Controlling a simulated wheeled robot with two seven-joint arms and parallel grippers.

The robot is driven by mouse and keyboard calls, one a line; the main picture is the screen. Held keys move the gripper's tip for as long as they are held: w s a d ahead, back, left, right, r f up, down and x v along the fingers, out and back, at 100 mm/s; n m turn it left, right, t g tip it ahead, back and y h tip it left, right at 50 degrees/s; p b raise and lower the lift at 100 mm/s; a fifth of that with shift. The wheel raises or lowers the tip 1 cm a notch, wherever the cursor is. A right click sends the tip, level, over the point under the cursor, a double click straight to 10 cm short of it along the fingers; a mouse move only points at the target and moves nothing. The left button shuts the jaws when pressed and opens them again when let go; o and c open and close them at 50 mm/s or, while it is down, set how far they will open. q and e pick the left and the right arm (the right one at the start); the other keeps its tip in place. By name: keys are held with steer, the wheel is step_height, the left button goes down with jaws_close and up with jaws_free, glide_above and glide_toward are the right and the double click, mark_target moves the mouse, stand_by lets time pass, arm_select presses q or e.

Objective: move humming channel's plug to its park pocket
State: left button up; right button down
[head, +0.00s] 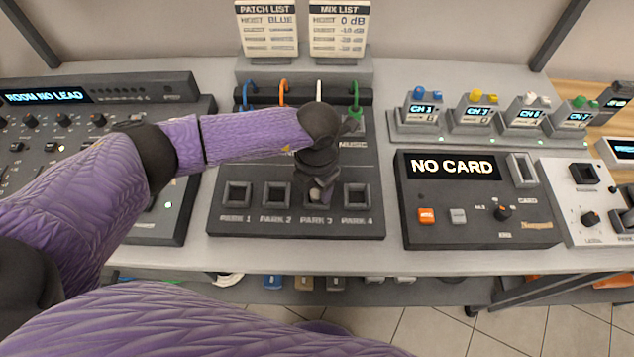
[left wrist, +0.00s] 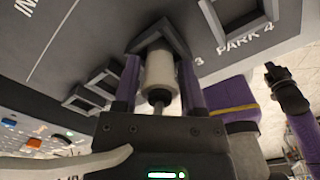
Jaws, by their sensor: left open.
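The white plug (left wrist: 160,72) stands in the PARK 3 pocket (left wrist: 158,36) in the left wrist view. In the head view my left gripper (head: 316,195) is over PARK 3 and hides most of the plug and pocket. Its two purple fingers stand on either side of the plug, open, with gaps beside it. A white cable (head: 319,90) shows at the top of the patch panel (head: 230,222), between the orange cable (head: 284,91) and the green cable (head: 356,97). A dark end on a purple arm (left wrist: 285,92), apparently mine, is at the right of the wrist view.
The PARK 1 (head: 237,194), PARK 2 (head: 277,194) and PARK 4 (head: 357,195) pockets look empty. A blue cable (head: 247,95) is at the back left. A NO CARD unit (head: 470,230) and several channel boxes (head: 422,108) stand to the right.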

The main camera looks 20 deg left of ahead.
arm_select(q)
step_height(320, 180, up, 11)
steer(key=p, duration=0.9)
steer(key=shift+r, duration=0.15)
